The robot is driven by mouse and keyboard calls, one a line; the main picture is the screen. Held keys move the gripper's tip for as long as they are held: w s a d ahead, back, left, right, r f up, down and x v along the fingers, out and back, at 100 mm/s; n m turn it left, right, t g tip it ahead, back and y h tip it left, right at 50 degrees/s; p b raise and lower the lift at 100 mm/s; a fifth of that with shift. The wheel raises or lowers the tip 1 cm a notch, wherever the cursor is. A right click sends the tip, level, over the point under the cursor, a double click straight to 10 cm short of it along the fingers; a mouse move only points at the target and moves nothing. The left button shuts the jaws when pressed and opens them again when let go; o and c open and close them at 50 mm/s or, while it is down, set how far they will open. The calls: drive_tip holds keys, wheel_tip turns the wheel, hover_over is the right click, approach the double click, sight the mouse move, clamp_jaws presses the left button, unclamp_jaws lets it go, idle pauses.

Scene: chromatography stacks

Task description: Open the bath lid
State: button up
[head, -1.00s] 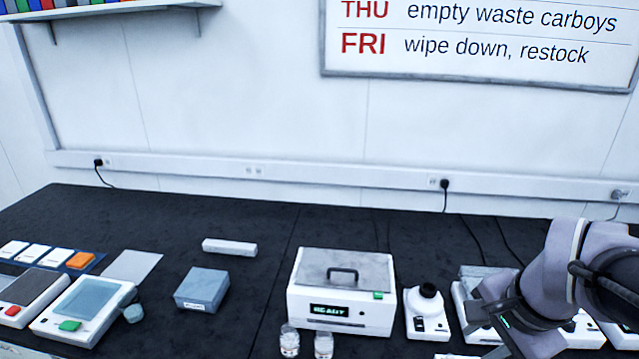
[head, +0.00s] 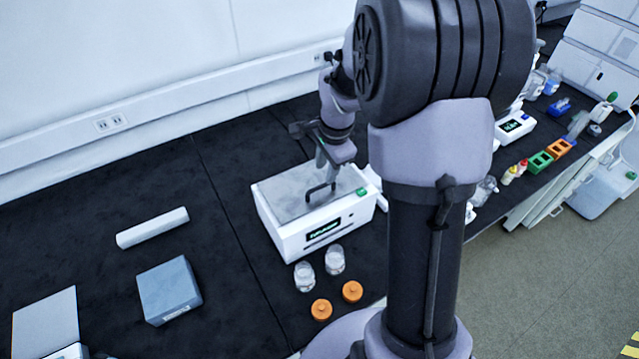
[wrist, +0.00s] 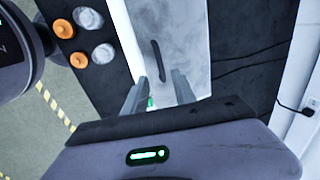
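The bath (head: 290,243) is a white box with a lit display and a green button on its front right. Its grey lid (head: 285,192) lies shut on top, with a black bar handle (head: 318,195). In the wrist view the handle (wrist: 157,62) lies just beyond my fingertips, roughly in line with the gap between them. My gripper (wrist: 160,82) is open and empty, its two fingers apart over the lid. In the head view my gripper (head: 325,165) is above the lid near the handle; my arm partly blocks the view, and contact cannot be told.
Two glass jars (head: 304,275) and two orange caps (head: 321,309) are in front of the bath. A blue-grey box (head: 168,290) and a white bar (head: 152,228) lie to its left. A white device (head: 514,126) and bottles stand farther right. The bench behind the bath is clear.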

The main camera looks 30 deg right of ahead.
sight(322, 185)
drive_tip(key=f, duration=0.3)
drive_tip(key=w+f+b, duration=0.1)
drive_tip(key=f, duration=0.2)
drive_tip(key=shift+w+a, duration=0.1)
drive_tip(key=shift+w, duration=0.05)
drive_tip(key=shift+c, duration=0.4)
clamp_jaws()
idle(0.7)
